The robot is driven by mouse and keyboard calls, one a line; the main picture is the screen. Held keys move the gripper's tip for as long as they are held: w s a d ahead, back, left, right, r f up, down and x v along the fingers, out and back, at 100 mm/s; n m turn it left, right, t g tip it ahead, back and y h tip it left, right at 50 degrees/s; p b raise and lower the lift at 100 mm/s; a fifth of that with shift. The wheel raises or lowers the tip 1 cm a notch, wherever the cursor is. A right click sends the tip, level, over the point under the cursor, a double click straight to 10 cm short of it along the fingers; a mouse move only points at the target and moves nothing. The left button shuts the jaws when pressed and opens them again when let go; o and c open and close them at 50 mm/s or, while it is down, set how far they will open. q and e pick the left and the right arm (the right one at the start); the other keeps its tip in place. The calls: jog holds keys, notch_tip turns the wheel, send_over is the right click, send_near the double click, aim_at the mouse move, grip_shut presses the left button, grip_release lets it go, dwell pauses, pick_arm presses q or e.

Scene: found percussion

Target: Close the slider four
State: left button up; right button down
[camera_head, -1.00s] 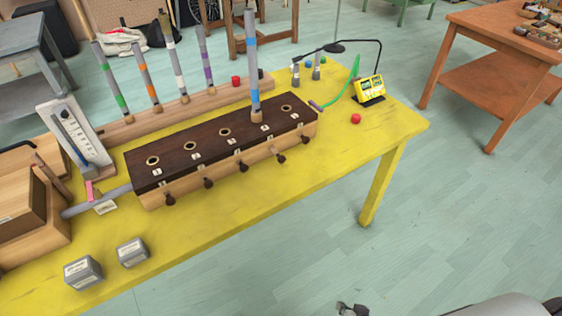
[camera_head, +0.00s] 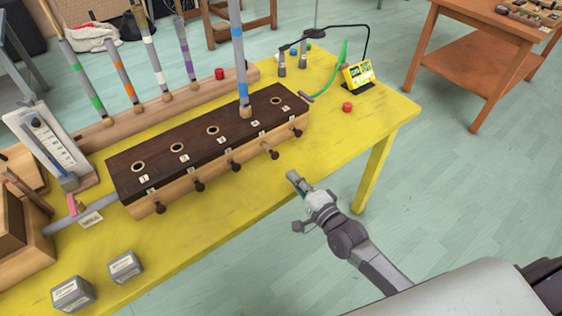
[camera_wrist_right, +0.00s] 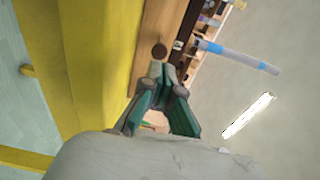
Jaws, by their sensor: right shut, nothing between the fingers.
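A long wooden box (camera_head: 215,188) with a dark top stands on the yellow table, with a row of holes and dark slider knobs along its front. The fourth slider's knob (camera_head: 274,155) sticks out farther than its neighbours. A grey tube with blue bands (camera_head: 239,60) stands in the fourth hole. My right gripper (camera_head: 293,177) is shut and empty, in front of the box and apart from that knob. In the right wrist view, a round dark knob (camera_wrist_right: 159,50) shows just beyond the shut fingertips (camera_wrist_right: 172,72). My left gripper is not in view.
Several banded tubes stand in a wooden rack (camera_head: 110,126) behind the box. Two grey blocks (camera_head: 125,267) lie at the front left. A small yellow display (camera_head: 358,74) and a red button (camera_head: 347,106) are at the right. The table front (camera_head: 235,215) is clear.

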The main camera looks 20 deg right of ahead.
aim_at(276, 158)
jog(key=x, duration=0.6)
jog(key=shift+w+f, duration=0.1)
jog(key=shift+w, duration=0.15)
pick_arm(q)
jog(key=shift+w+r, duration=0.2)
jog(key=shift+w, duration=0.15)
